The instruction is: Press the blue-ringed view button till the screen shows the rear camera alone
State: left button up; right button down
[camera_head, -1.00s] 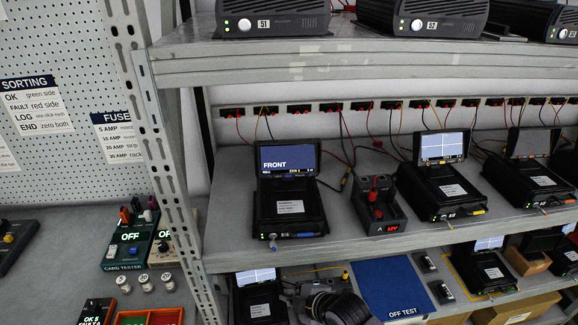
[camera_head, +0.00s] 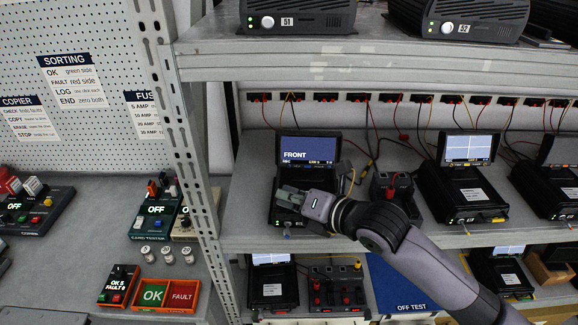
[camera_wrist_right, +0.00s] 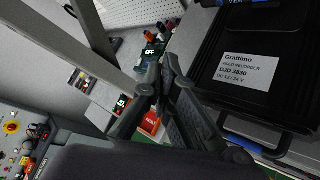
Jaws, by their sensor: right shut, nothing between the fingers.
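The black recorder (camera_head: 330,212) stands on the middle shelf, with its raised screen (camera_head: 308,149) reading "FRONT". It also shows in the right wrist view (camera_wrist_right: 262,95), with a white label and part of a "VIEW" marking at the top edge. My right gripper (camera_head: 280,201) reaches over the recorder's left front part from the right. Its fingers (camera_wrist_right: 160,85) are shut and empty in the wrist view. The blue-ringed view button is not clearly visible; my gripper covers much of that front area. Whether the fingertips touch the recorder cannot be told. My left gripper is out of view.
A metal rack upright (camera_head: 183,140) stands left of the recorder. A black supply unit (camera_head: 388,183) stands close on its right, behind my arm, then another recorder (camera_head: 462,190) with a split screen. The upper shelf (camera_head: 370,58) hangs above. Cables run behind.

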aim_at(289, 166)
jog(key=shift+d+r, duration=0.1)
jog(key=shift+w, duration=0.1)
jog(key=w+b, duration=0.1)
jog(key=w, duration=0.1)
jog(key=w+f+b, duration=0.1)
jog(key=w, duration=0.1)
jog(key=w+f+b, duration=0.1)
jog(key=w+b, duration=0.1)
jog(key=shift+w+d+f, duration=0.1)
jog(key=shift+w+f, duration=0.05)
jog(key=shift+w, duration=0.2)
jog(key=shift+w+d+f+b, duration=0.1)
jog(key=shift+w+b, duration=0.35)
jog(key=shift+w, duration=0.4)
dwell(0.8)
jog(key=shift+w+f+b, duration=0.1)
jog(key=shift+w+b, duration=0.25)
jog(key=shift+w, duration=0.05)
